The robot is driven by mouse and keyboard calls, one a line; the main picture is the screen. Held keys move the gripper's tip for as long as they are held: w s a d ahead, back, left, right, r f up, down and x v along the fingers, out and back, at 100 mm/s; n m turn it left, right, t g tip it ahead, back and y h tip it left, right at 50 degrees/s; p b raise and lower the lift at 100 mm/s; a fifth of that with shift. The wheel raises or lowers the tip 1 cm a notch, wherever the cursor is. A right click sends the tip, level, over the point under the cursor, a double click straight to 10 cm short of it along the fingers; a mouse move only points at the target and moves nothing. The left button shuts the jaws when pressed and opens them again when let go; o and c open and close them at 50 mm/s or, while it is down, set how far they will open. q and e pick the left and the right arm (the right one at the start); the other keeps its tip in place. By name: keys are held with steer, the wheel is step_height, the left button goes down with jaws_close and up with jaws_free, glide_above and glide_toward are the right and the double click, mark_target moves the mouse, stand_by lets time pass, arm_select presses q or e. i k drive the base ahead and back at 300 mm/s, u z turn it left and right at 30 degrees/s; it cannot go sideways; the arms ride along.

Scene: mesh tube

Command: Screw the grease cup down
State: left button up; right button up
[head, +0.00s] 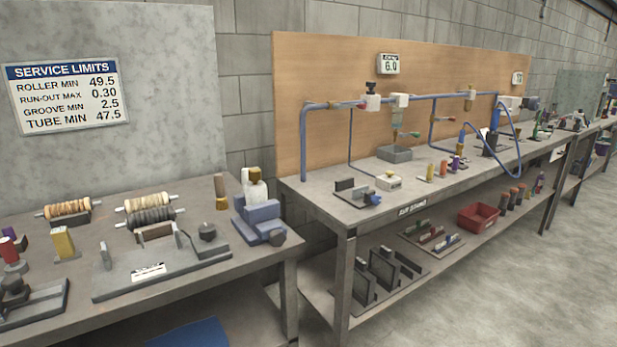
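Neither of my grippers is in view. I cannot tell for sure which thing is the grease cup. A small tan, brass-based cylinder (221,192) stands upright at the back right of the left bench. A small brass-coloured fitting (469,100) sits on the blue pipe over the right bench. Any threads are too small to make out.
The left bench (70,320) carries rollers (150,215), a blue vise (262,217) and a yellow block (63,243). A gap separates it from the long right bench (310,190), which carries blue piping (304,140). A red bin (478,218) is on its lower shelf. Floor at right is clear.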

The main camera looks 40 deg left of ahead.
mark_target(255, 175)
steer(key=z, duration=1.8)
steer(key=k, duration=0.85)
steer(key=u, duration=1.65)
